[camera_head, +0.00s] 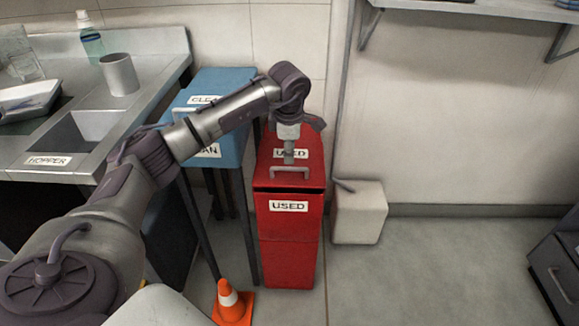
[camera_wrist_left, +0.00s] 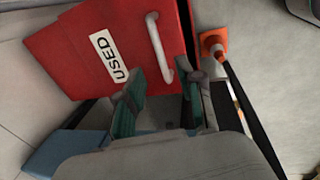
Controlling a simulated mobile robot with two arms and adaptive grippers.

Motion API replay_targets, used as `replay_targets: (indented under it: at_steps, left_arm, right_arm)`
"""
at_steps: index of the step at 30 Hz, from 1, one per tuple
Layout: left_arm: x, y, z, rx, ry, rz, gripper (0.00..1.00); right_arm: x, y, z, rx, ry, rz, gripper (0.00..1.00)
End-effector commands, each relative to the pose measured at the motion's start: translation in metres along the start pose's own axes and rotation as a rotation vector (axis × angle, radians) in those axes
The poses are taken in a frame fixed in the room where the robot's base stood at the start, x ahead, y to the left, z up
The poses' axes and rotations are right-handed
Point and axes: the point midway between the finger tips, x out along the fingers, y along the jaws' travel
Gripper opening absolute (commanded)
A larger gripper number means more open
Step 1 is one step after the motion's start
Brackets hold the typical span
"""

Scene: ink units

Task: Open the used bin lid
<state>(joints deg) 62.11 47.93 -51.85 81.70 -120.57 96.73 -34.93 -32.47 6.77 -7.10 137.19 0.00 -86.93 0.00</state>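The red used bin (camera_head: 288,248) stands on the floor at the centre of the head view. Its lid (camera_head: 263,172) is down, with a "USED" label and a pale bar handle (camera_head: 290,170) near the front edge. My left arm reaches over from the left, and my left gripper (camera_head: 289,158) hangs over the lid just behind the handle. In the left wrist view my left gripper (camera_wrist_left: 162,95) has its fingers apart with nothing between them. The lid handle (camera_wrist_left: 158,48) lies just beyond the fingertips; I cannot tell whether they touch. My right gripper is not in view.
A blue bin (camera_head: 229,150) labelled "CLEAN" stands left of the red bin, beside a metal sink counter (camera_head: 150,45). An orange cone (camera_head: 232,303) stands in front. A pale box (camera_head: 358,215) sits at the right by the wall.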

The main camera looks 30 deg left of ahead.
Motion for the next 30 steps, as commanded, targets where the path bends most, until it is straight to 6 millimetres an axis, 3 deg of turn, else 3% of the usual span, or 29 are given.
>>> replay_targets:
  at_steps: [1,5,9,21,22,28,30]
  left_arm:
    - [0.014,-0.001,0.0,-0.001,0.001,-0.004,0.37]
    - [0.036,-0.001,0.0,-0.001,0.001,-0.002,0.37]
    - [0.052,-0.001,0.0,-0.001,-0.001,-0.003,0.37]
    - [0.059,0.0,0.0,-0.001,-0.002,0.0,0.37]
    - [0.059,0.0,0.0,-0.001,-0.002,-0.001,0.36]
    - [0.059,0.0,0.0,-0.001,-0.002,-0.001,0.02]
    - [0.059,0.0,0.0,-0.001,-0.002,-0.001,0.0]
  right_arm:
    - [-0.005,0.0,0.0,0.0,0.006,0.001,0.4]
    - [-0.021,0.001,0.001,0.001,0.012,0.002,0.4]
    - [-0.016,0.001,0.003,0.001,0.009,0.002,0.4]
    - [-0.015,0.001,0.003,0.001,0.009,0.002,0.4]
    - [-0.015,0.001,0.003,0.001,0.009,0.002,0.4]
    - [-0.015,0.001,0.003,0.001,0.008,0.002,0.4]
    - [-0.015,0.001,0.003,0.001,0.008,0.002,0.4]
